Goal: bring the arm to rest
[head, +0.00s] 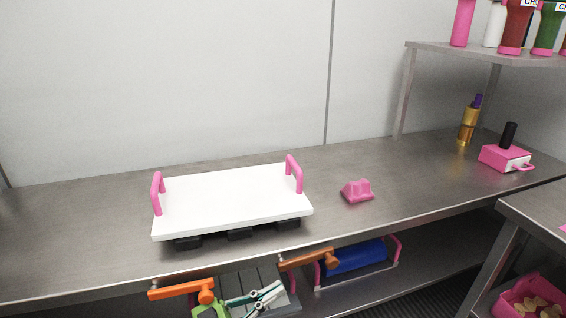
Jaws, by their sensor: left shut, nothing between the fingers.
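My left gripper (268,294) is at the bottom of the head view, low in front of the steel counter (90,225). Its pale and dark fingers point to the right, and it is shut with nothing between them. Its lower part is cut off by the picture's edge. My right gripper is not in view.
A white board (232,203) with pink handles stands on the counter, with a pink block (357,191) right of it. Orange handle-like parts (205,291) (332,259) show at the front edge. A blue item (355,257) lies below. Bottles (462,22) stand on the upper shelf.

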